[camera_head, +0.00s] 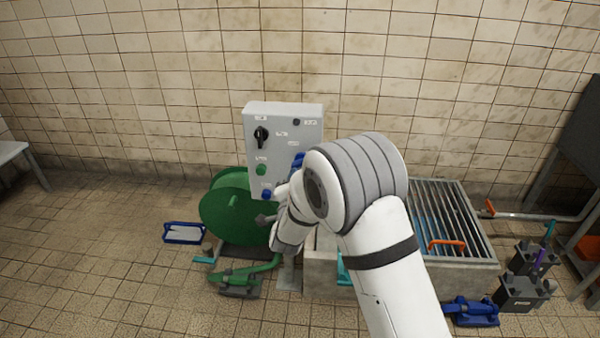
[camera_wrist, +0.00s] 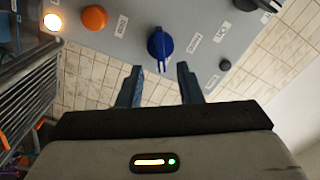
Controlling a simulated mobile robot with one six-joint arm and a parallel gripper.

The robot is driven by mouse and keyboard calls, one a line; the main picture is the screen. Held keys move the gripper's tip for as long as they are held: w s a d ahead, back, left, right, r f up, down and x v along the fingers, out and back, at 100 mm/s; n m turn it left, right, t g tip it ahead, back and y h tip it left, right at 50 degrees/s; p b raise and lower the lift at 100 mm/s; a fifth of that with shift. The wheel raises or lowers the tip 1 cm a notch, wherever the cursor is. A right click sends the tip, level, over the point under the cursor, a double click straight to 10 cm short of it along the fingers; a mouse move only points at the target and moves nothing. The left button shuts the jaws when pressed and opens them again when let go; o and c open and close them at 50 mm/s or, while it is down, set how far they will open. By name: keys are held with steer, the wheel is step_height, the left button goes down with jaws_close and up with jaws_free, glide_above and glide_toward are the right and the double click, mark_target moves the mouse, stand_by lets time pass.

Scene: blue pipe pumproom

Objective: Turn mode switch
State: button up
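A grey-white control box (camera_head: 284,112) stands against the tiled wall. A black rotary switch (camera_head: 261,135) sits at its upper left. In the wrist view, a blue turn knob (camera_wrist: 160,43) with a narrow grip sits on the panel (camera_wrist: 200,18), just beyond my fingertips and roughly in line with the gap between them. My gripper (camera_wrist: 161,74) is open and empty, its two fingers apart and not touching the knob. My arm hides the box's lower right in the head view.
Near the blue knob are an orange button (camera_wrist: 94,18), a lit lamp (camera_wrist: 53,21) and a dark round button (camera_wrist: 225,64). A green reel (camera_head: 222,208) stands below the box. A grated basin (camera_head: 450,215) lies right of it.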

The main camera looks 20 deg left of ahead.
steer(key=x, duration=0.7)
steer(key=shift+w, duration=0.15)
jaws_close()
